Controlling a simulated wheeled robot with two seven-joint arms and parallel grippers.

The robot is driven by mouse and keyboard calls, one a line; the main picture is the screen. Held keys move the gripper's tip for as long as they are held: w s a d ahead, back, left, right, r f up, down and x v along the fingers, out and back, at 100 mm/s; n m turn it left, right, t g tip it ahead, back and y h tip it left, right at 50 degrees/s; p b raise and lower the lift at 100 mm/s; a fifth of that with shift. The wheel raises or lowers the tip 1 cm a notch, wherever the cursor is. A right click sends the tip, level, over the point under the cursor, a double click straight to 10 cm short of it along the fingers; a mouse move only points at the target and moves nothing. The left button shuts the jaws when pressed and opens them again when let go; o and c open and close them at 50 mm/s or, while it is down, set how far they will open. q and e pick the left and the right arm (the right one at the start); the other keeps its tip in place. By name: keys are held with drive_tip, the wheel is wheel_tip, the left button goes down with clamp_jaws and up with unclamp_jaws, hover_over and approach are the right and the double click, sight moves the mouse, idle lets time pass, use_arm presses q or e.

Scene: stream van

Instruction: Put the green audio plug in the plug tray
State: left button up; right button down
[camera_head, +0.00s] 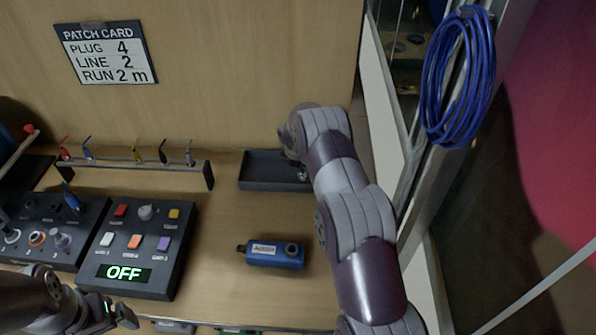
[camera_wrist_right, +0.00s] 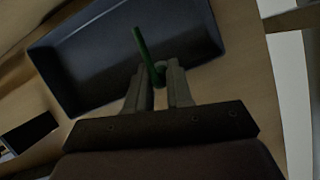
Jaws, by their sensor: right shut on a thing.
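The green audio plug (camera_wrist_right: 146,55) is a thin green stick in the right wrist view. My right gripper (camera_wrist_right: 160,82) is shut on it, with the plug between its fingertips. The plug shows against the dark plug tray (camera_wrist_right: 95,35), near the tray's edge on the gripper's side. In the head view the tray (camera_head: 262,184) lies on the bench, and my right arm covers its right end. The right fingertips are mostly hidden there. My left gripper (camera_head: 118,316) is at the lower left of the head view, and its jaws are unclear.
A rack (camera_head: 135,165) with several coloured plugs stands left of the tray. A control box (camera_head: 137,270) reading OFF and another panel (camera_head: 40,225) are at left. A blue device (camera_head: 275,254) lies in front of the tray. A blue cable coil (camera_head: 458,75) hangs at right.

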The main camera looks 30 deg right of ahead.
drive_tip(key=shift+w+a+f, duration=0.15)
drive_tip(key=shift+w+f, duration=0.1)
drive_tip(key=shift+w, duration=0.15)
wheel_tip(320, 180, down, 4)
drive_tip(key=shift+r+p, duration=0.25)
drive_tip(key=shift+p, duration=0.35)
drive_tip(key=shift+f, duration=0.3)
drive_tip(key=c, duration=0.9)
unclamp_jaws()
drive_tip(key=shift+c, duration=0.2)
